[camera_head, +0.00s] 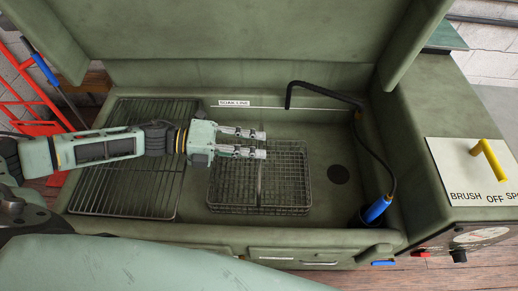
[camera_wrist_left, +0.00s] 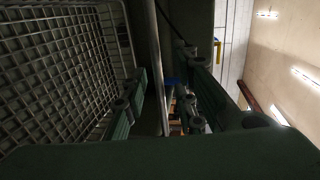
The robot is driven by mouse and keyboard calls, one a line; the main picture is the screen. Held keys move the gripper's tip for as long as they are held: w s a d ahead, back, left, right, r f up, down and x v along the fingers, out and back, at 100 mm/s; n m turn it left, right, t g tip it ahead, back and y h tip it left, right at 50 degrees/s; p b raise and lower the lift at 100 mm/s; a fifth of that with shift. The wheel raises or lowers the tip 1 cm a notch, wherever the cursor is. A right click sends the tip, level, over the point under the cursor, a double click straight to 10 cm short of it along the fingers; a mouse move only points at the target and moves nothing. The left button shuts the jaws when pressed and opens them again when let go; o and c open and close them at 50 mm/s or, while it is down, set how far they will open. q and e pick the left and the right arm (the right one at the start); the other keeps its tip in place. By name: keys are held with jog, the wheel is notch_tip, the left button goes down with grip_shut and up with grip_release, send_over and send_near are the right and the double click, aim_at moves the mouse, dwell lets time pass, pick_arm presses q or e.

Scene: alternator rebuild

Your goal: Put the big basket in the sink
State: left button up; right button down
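The big wire basket (camera_head: 285,190) sits in the green sink basin (camera_head: 330,215), in its left half, and looks level and upright. Its mesh (camera_wrist_left: 50,70) fills the left of the left wrist view. My left gripper (camera_head: 266,144) is over the basket's far part, its two fingers apart. In the left wrist view a thin metal bar (camera_wrist_left: 157,60), apparently the basket's handle, runs between the fingers with a gap visible beside them. The fingers hide part of the basket's far side. I cannot tell whether either finger touches the bar. My right gripper is not in view.
A wire drain rack (camera_head: 150,195) lies left of the basin. A black hose with a blue-handled brush (camera_head: 376,210) hangs at the right, near a round drain (camera_head: 339,174). A control panel with a yellow lever (camera_head: 490,158) stands further right. The basin's right half is mostly clear.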

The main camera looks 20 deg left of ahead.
pick_arm(q)
jog(key=b+v, duration=0.2)
jog(key=v, duration=0.8)
jog(key=shift+a+r, duration=0.1)
